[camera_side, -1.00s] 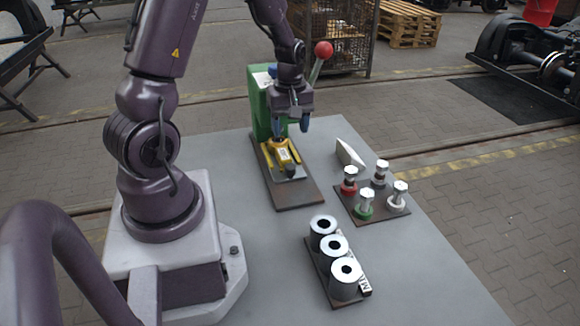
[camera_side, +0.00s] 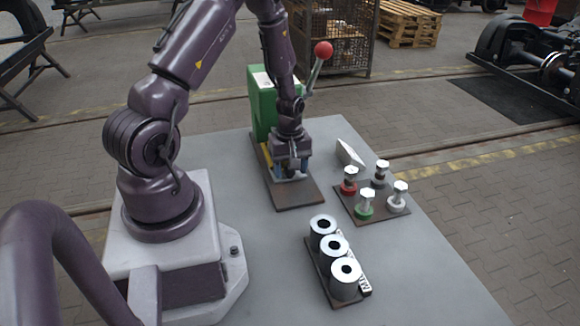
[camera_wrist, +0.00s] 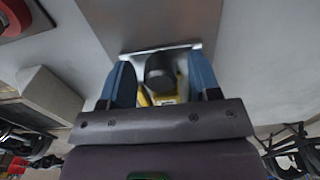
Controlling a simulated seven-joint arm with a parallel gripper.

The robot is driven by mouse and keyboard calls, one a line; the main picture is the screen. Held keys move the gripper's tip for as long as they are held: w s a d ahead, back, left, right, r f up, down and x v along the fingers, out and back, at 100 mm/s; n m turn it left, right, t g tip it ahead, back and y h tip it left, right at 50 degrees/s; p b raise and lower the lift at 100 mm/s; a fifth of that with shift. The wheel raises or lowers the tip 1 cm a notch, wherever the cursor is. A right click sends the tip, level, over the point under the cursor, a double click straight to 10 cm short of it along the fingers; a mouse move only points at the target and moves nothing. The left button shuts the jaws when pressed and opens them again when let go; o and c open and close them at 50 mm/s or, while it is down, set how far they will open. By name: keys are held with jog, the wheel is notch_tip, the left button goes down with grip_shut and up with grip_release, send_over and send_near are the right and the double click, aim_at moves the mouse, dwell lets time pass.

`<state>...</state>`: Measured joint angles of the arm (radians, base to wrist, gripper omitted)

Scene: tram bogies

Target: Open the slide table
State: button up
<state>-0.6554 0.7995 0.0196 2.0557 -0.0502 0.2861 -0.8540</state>
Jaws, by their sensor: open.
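The slide table (camera_side: 267,160) is a yellow carriage on a silver plate, set on a brown base plate (camera_side: 300,198) in front of the green press (camera_side: 262,103). In the side view my gripper hides most of it. My gripper (camera_side: 291,173) points down over the front of the slide table. In the wrist view its two blue fingers (camera_wrist: 162,82) are apart, on either side of the black knob (camera_wrist: 160,68), with the yellow part (camera_wrist: 164,98) just behind it. I cannot tell whether a finger touches the knob.
The press lever has a red ball (camera_side: 323,49). To the right are a pale wedge-shaped block (camera_side: 349,153) and a plate with several bolts (camera_side: 372,205). A rack of three grey cylinders (camera_side: 334,246) stands nearer the front. The table between rack and slide is clear.

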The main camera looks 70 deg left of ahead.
grip_shut()
jog(key=d, duration=1.3)
jog(key=shift+a, duration=0.1)
grip_release()
jog(key=shift+r, duration=0.1)
notch_tip(320, 180, up, 13)
